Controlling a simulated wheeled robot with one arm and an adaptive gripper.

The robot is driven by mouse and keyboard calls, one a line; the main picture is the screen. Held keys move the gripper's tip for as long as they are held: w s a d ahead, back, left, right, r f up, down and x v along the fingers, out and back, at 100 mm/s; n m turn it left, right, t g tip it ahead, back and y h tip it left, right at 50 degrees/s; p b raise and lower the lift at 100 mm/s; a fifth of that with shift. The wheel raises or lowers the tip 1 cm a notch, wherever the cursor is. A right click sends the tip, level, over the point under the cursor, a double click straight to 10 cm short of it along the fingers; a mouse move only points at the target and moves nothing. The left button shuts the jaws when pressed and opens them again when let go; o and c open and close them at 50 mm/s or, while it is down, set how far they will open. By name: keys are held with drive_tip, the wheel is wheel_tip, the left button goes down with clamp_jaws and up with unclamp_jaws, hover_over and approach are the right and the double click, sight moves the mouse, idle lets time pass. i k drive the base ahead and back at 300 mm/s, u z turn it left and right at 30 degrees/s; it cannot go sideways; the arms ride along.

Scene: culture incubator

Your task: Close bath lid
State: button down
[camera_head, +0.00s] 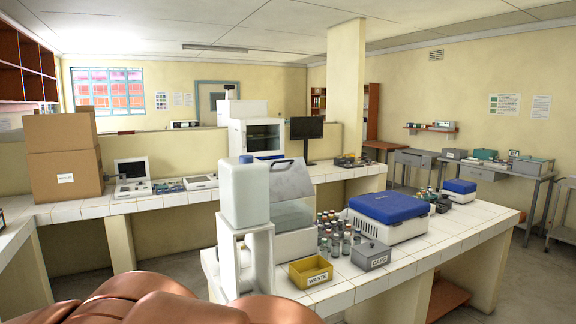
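I cannot tell for sure which thing is the bath. A boxy device (296,218) with clear panels stands on the near tiled bench, behind a large white bottle. A grey slanted panel with a dark handle (291,178) rises at its top; I cannot tell whether this is a raised lid. To its right, a white box with a blue lid (389,207) sits on the same bench, and its lid looks shut. A smaller white box with a blue top (459,188) stands farther right. My gripper is not in view.
The white bottle (244,192) rests on a white stand (243,262) at the near bench's left end. A yellow waste box (310,272), a grey caps box (371,256) and several small bottles (334,233) crowd the bench (425,259). Cardboard boxes (63,155) stand at left.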

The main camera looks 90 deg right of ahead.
sight(289, 179)
drive_tip(key=z, duration=1.6)
